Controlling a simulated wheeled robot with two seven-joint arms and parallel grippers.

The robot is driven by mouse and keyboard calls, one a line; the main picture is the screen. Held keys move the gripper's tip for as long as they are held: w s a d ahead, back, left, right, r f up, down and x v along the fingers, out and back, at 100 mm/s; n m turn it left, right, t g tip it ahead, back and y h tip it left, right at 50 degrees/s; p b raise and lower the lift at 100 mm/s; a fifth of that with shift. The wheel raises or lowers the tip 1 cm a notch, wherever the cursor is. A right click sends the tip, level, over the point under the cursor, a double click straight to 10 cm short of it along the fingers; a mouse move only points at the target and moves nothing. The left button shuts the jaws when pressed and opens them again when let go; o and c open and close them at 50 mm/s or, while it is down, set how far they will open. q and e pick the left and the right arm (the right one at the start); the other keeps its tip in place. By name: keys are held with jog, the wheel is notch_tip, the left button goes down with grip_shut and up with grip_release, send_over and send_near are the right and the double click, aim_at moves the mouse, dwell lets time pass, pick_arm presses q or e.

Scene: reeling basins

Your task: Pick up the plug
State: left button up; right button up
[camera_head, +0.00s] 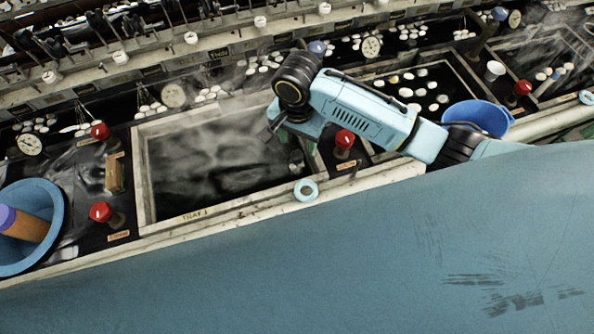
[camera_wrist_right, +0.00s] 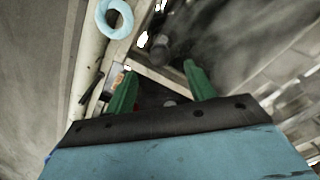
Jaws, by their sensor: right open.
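A small dark upright piece that looks like the plug (camera_head: 296,159) stands in the right corner of the steaming middle basin (camera_head: 146,180). In the right wrist view the plug (camera_wrist_right: 160,48) shows as a dark blurred stub beyond the fingertips, roughly between them. My right gripper (camera_head: 277,124) is over the right side of the basin, above and apart from the plug. Its green fingers (camera_wrist_right: 160,70) are spread and nothing is held between them. In the head view the fingers are mostly hidden by the wrist. My left gripper is not in view.
A pale blue ring (camera_head: 305,190) lies on the basin's front rim. Red knobs (camera_head: 345,139) stand beside the basin. A blue bowl (camera_head: 478,117) is at the right, and a blue basin (camera_head: 50,255) with an orange cylinder is at the left. Steam blurs the water.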

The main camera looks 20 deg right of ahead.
aim_at(297, 154)
notch_tip(297, 154, down, 8)
jog(key=shift+s+a+f+b, duration=0.1)
jog(key=shift+b, duration=0.25)
jog(key=c, duration=0.9)
